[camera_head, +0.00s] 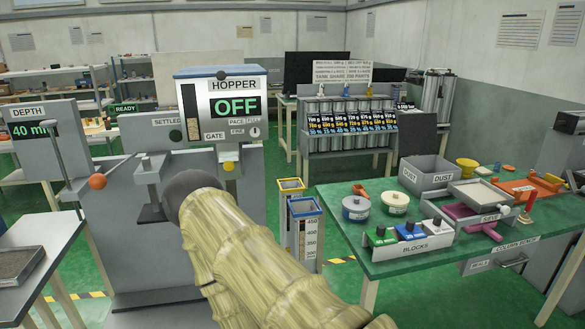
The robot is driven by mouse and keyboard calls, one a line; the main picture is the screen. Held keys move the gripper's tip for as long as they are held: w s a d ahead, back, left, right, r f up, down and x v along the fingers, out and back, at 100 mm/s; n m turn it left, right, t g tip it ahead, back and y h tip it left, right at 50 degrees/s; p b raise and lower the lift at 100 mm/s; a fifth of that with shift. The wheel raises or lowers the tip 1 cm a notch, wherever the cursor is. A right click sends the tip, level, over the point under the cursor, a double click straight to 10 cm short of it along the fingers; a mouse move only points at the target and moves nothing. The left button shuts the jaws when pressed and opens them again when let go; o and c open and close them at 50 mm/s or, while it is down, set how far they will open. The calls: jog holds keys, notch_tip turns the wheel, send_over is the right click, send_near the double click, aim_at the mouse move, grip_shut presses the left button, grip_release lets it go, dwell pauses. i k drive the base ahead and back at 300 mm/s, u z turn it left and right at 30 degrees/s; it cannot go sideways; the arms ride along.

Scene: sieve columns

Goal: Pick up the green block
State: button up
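The green block (381,239) sits at the left end of a white tray labelled BLOCKS (400,250), near the front left of the green-topped bench. My arm, in a pale yellow sleeve, fills the lower middle of the view, left of the bench and apart from the tray. Its far end points away toward the hopper machine, with a dark rounded part showing there. My gripper's fingers cannot be seen.
The bench (350,260) also holds two round lidded containers (356,207), DUST boxes (428,175) and a magenta sieve stand (480,219). Tall column boxes (304,235) stand left of it. The hopper machine (222,110) is ahead, with an orange-knobbed lever (97,181).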

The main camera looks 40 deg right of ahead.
aim_at(379, 236)
jog(key=z, duration=0.45)
jog(key=k, duration=0.55)
jog(key=z, duration=1.35)
jog(key=i, duration=1.05)
jog(key=z, duration=0.2)
